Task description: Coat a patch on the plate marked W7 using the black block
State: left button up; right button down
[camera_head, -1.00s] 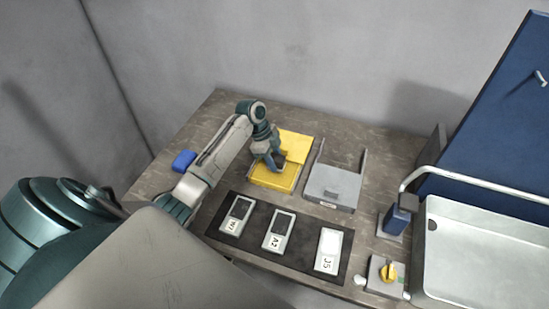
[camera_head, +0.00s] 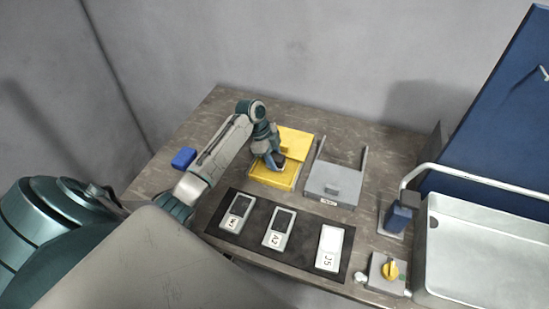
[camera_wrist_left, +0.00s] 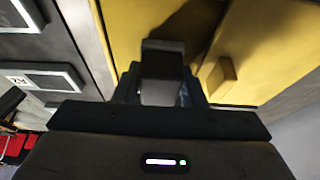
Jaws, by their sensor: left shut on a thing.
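My left gripper (camera_head: 276,162) reaches over the yellow tray (camera_head: 268,180) and is shut on the black block (camera_wrist_left: 162,60). In the left wrist view, the block shows dark between the fingers, above the yellow surface. I cannot tell whether it touches the tray. The plate marked W7 (camera_head: 238,212) lies at the left end of a dark mat, a pale frame around a dark face. It is apart from the gripper, nearer the front of the table. My right gripper is not in view.
Plates A2 (camera_head: 279,229) and J5 (camera_head: 330,247) share the dark mat (camera_head: 258,241). A yellow lid (camera_head: 298,142) is behind the yellow tray. A grey lidded box (camera_head: 333,180) stands right of it. A blue block (camera_head: 183,158) lies left. A yellow knob (camera_head: 390,269) and metal tray (camera_head: 480,245) are right.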

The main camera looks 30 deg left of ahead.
aim_at(280, 158)
pick_arm(q)
jog(key=shift+f, duration=0.4)
jog(key=shift+f, duration=0.1)
dwell(1.2)
dwell(0.3)
notch_tip(280, 158, up, 7)
jog(key=p, duration=0.6)
dwell(0.6)
